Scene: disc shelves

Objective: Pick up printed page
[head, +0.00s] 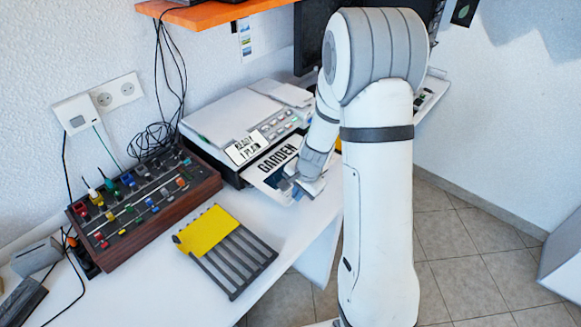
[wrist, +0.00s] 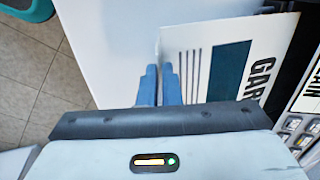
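The printed page (head: 270,168), white with a dark picture and the word GARDEN, sticks out of the front of the printer (head: 240,120). In the wrist view the page (wrist: 205,65) shows stripes, a dark teal block and part of that word, with its far end at the printer. My gripper (head: 292,187) is at the page's near end, over the table's edge. In the wrist view its blue fingers (wrist: 160,72) are close together. The page's left edge runs into the narrow gap between them, and the fingers appear shut on it. The exact contact is hidden.
A wooden-sided control box (head: 145,205) with knobs stands left of the printer. A yellow and dark slatted rack (head: 225,248) lies in front on the white table (head: 150,285). An orange shelf (head: 215,14) hangs above. Tiled floor (head: 455,255) is clear at right.

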